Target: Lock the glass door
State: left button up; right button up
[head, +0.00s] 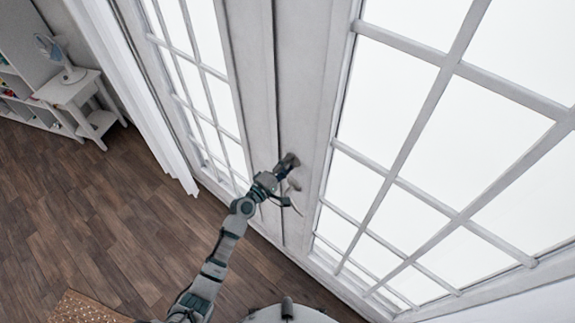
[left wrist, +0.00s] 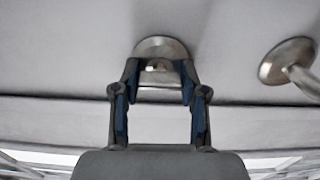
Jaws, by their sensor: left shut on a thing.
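The glass door (head: 330,120) is a pale framed door with many panes, standing upright against its neighbouring leaf. My left gripper (head: 287,163) reaches up to the door's frame beside the seam between the leaves. In the left wrist view my left gripper (left wrist: 160,92) is shut on a round metal lock knob (left wrist: 161,48), with one finger at each side of its turn piece. A metal door handle (left wrist: 289,61) sits to the right of the knob, apart from the fingers. The handle (head: 292,200) also shows below the gripper in the head view. My right gripper is not in view.
A white curtain (head: 135,95) hangs left of the doors. A small white side table (head: 75,95) with a fan (head: 58,58) stands at the far left. The wooden floor (head: 110,200) is mostly clear, with a woven mat (head: 85,309) at the bottom left.

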pick_arm(q)
jog(key=shift+a+f, duration=0.1)
jog(key=shift+f, duration=0.2)
jog(key=o, duration=1)
jog(key=shift+o, duration=0.8)
jog(key=shift+r, duration=0.1)
jog(key=shift+a, duration=0.1)
jog(key=v, duration=1.2)
jog(key=shift+w, duration=0.1)
